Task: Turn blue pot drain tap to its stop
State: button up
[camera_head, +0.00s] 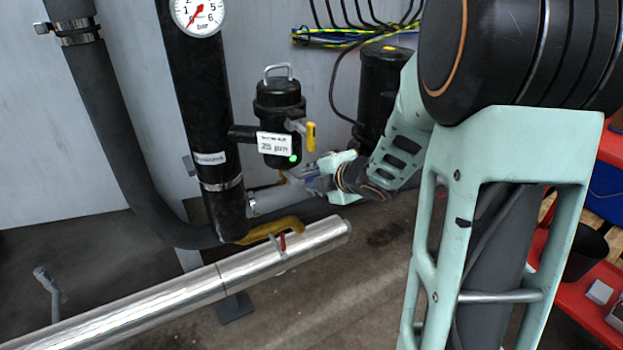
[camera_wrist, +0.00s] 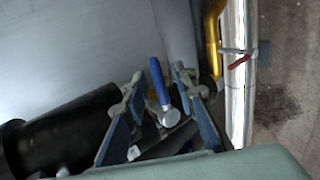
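The drain tap's blue lever (camera_wrist: 158,80) shows in the wrist view, with a round silver pivot (camera_wrist: 171,117) at its lower end. My gripper (camera_wrist: 159,76) is open, with one finger on each side of the lever and a visible gap on both sides. I cannot tell how deep the lever sits between the fingers. The black pot (camera_head: 278,100), with a white 25 µm label and a green dot, hangs beside the thick black pipe in the head view. My gripper (camera_head: 298,178) is just below this pot there. The blue lever is not clearly visible in the head view.
A yellow-handled tap (camera_head: 311,136) sticks out at the pot's right. A silver pipe (camera_head: 220,275) with a red lever (camera_head: 283,242) and a yellow pipe piece (camera_head: 262,230) run below. Another black pot (camera_head: 383,90) stands behind my arm. Red shelving (camera_head: 585,285) is at the right.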

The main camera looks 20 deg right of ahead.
jog(key=v, duration=0.7)
jog(key=shift+s, duration=0.2)
jog(key=shift+r, duration=0.15)
